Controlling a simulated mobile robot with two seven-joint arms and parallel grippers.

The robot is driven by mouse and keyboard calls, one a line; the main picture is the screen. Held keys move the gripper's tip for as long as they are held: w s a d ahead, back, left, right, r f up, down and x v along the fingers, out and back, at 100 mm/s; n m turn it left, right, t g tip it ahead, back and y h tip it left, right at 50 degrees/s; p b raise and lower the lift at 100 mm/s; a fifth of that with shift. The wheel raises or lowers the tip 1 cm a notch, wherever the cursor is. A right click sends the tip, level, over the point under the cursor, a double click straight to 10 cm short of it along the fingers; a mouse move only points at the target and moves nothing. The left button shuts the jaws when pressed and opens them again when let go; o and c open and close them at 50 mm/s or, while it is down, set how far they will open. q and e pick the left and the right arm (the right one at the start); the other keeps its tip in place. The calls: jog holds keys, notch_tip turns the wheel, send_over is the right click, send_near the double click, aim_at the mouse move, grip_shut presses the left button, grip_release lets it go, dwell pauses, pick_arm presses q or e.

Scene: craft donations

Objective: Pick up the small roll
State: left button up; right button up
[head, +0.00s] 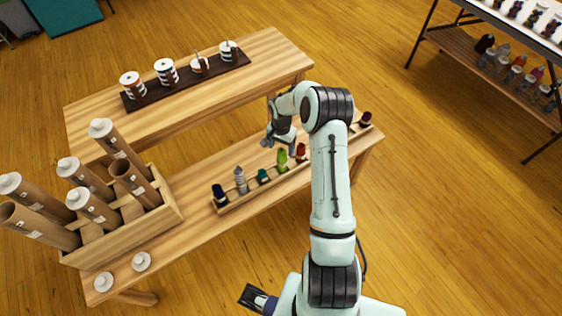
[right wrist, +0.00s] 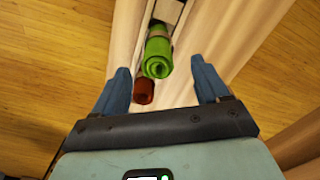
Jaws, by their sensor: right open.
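Several small rolls stand in a row in a narrow wooden rack (head: 232,204) on the front bench: navy (head: 219,195), grey (head: 240,181), teal (head: 263,176), green (head: 282,161), orange-red (head: 300,152) and purple (head: 366,119). My right gripper (head: 280,146) is open above the rack near the green roll. In the right wrist view the green roll (right wrist: 158,62) shows between the open fingers, apart from both. A red-brown roll (right wrist: 144,91) lies beside it, closer to the left finger. My right forearm hides part of the rack. A dark gripper part, seemingly my left gripper (head: 257,298), shows at the bottom.
A wooden crate (head: 172,215) of tall cardboard tubes stands left on the bench, with two white caps (head: 141,261) in front. Behind, a dark tray (head: 187,80) holds several spools. A shelved table (head: 495,80) stands far right. Floor at right is clear.

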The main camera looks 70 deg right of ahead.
aim_at(282, 157)
notch_tip(282, 157, down, 7)
jog(key=shift+s+r+b, duration=0.1)
jog(key=shift+b, duration=0.2)
jog(key=c, duration=1.1)
